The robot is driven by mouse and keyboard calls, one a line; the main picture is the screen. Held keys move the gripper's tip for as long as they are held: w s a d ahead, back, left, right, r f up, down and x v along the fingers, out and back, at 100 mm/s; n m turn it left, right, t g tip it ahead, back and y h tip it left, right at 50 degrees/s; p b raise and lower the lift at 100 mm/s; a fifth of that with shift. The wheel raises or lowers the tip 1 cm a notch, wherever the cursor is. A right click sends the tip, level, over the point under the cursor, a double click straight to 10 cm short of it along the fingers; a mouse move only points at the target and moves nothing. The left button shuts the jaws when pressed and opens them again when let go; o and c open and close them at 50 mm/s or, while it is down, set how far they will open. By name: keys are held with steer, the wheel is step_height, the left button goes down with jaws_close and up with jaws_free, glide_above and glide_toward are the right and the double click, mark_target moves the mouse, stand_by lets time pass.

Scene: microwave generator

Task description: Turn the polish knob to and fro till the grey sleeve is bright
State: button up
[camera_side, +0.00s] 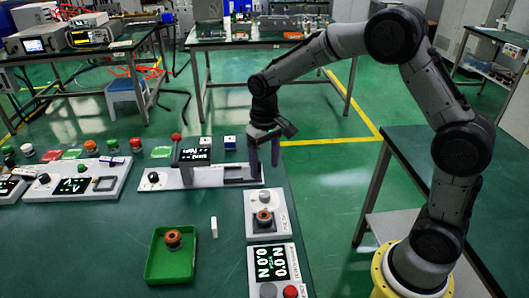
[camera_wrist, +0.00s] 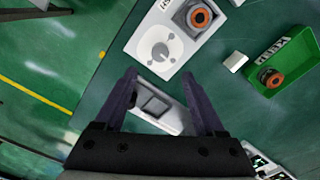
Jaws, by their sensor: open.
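A white box (camera_side: 265,230) stands on the green bench. It carries a grey round knob (camera_side: 264,196) at its far end and an orange-topped ring part in a grey seat (camera_side: 264,218) nearer the camera. In the wrist view a pale dial with a round hub (camera_wrist: 160,50) lies ahead of my fingers, with the ring part (camera_wrist: 198,16) beyond it. I cannot pick out the grey sleeve for certain, nor its shine. My gripper (camera_side: 264,150) is open, points down and is empty. It hangs above and beyond the box; its fingers (camera_wrist: 160,88) show a wide gap.
A green tray (camera_side: 159,271) holds another orange-topped part (camera_side: 173,238). A small white block (camera_side: 214,227) stands beside it. A panel reading 0.0 N (camera_side: 270,262) adjoins the box. A long white fixture (camera_side: 223,175) lies near my gripper.

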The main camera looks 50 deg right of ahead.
steer(key=shift+r, duration=1.9)
steer(key=s+r+t, duration=0.4)
steer(key=s+r, duration=0.8)
steer(key=r, duration=0.2)
steer(key=s+f+n, duration=0.1)
steer(key=s+f, duration=0.1)
steer(key=s, duration=0.4)
steer(key=s+f+n+t, duration=0.1)
steer(key=s+f, duration=0.1)
steer(key=s, duration=0.5)
steer(key=shift+s+a+f+t, duration=0.3)
steer(key=shift+a+f, duration=0.05)
steer(key=shift+a, duration=0.1)
